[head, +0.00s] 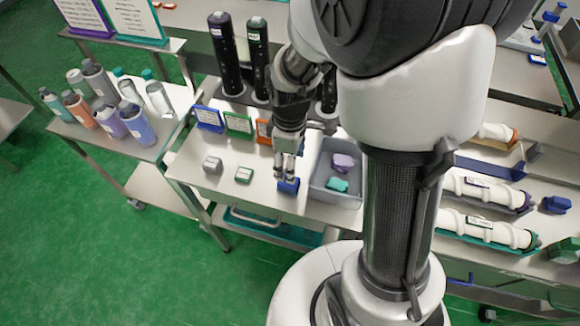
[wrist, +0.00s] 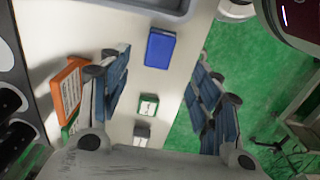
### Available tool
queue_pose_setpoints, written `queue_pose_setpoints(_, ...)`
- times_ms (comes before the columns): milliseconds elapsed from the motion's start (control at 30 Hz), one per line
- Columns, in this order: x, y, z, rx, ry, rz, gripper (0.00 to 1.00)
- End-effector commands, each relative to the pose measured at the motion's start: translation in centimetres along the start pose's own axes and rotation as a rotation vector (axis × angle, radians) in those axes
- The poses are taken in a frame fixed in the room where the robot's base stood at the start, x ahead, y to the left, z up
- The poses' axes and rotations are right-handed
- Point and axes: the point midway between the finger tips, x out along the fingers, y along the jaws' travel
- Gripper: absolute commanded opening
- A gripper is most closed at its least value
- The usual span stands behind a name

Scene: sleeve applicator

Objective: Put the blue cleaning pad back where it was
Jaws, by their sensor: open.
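The blue cleaning pad (head: 288,187) lies on the light metal table near its front edge, left of a grey bin. My gripper (head: 286,172) points down just above the pad, with its fingertips close over it. In the wrist view the pad (wrist: 160,47) shows as a blue block ahead of and between my two spread fingers. My gripper (wrist: 157,65) is open there, with the pad clear of both fingers in that picture. Whether a fingertip touches the pad cannot be told.
The grey bin (head: 317,190) holds purple and teal pads. A grey block (head: 211,165) and a green-edged block (head: 243,175) sit left of the pad. Blue (head: 209,118), green (head: 238,125) and orange (head: 264,130) signs stand behind, before dark upright cylinders. Bottles crowd the left table.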

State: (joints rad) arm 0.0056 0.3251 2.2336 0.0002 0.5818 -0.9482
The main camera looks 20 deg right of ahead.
Motion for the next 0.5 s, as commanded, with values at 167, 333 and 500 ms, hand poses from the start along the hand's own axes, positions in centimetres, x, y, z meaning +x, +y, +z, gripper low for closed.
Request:
queue_pose_setpoints(167, -1.9, 0.0, 0.0, 0.003, 0.002, 0.002, 0.58)
queue_pose_setpoints(333, -5.3, -0.6, 0.5, 0.094, 0.031, 0.039, 0.58)
queue_pose_setpoints(500, -11.8, -3.1, 2.2, 0.326, 0.111, 0.111, 0.58)
